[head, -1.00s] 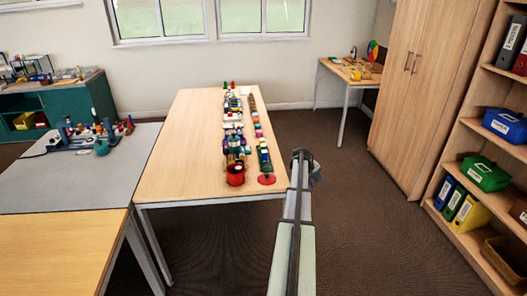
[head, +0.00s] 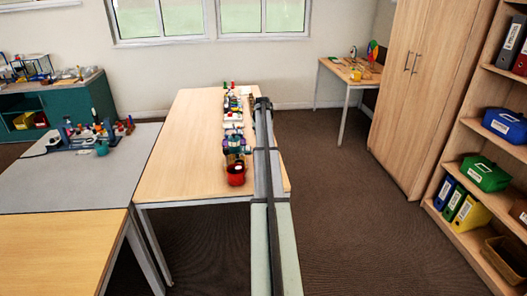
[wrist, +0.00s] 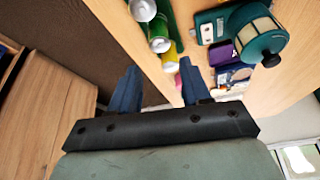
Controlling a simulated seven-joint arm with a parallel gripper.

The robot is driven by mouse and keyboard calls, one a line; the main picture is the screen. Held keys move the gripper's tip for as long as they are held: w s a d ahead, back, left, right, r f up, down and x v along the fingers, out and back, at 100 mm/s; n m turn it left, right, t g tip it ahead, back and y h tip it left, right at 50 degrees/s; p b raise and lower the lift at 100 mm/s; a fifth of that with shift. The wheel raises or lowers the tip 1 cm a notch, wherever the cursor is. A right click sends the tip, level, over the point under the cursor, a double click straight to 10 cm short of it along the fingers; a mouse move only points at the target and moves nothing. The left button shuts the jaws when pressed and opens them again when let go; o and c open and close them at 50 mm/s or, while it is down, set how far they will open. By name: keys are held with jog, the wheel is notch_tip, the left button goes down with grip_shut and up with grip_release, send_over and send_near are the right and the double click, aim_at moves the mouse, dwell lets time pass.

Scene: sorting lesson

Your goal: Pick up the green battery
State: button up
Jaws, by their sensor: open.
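In the wrist view, several cylinders that look like batteries lie at the table's edge, just beyond my gripper (wrist: 159,67). One green battery with a silver end (wrist: 158,28) is in the middle. Another silver-ended cylinder with green on its side (wrist: 142,10) is above it, and a yellow-green one (wrist: 170,57) is below it. I cannot tell which one is meant. My gripper is open, its two blue fingers apart with nothing held between them. In the head view, my gripper (head: 262,104) is over the table's right side, and my arm hides the batteries.
The wooden table (head: 180,140) carries a row of objects, including a red pot (head: 236,175). A teal lantern-like object (wrist: 258,38) stands right of the batteries in the wrist view. The table's left half is clear. A tall cupboard (head: 415,90) stands at right.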

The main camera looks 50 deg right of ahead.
jog(key=x, duration=1.1)
jog(key=shift+a+f, duration=0.1)
jog(key=shift+f, duration=0.2)
jog(key=shift+s, duration=0.1)
jog(key=shift+c, duration=0.4)
jog(key=c, duration=0.7)
jog(key=shift+r, duration=0.15)
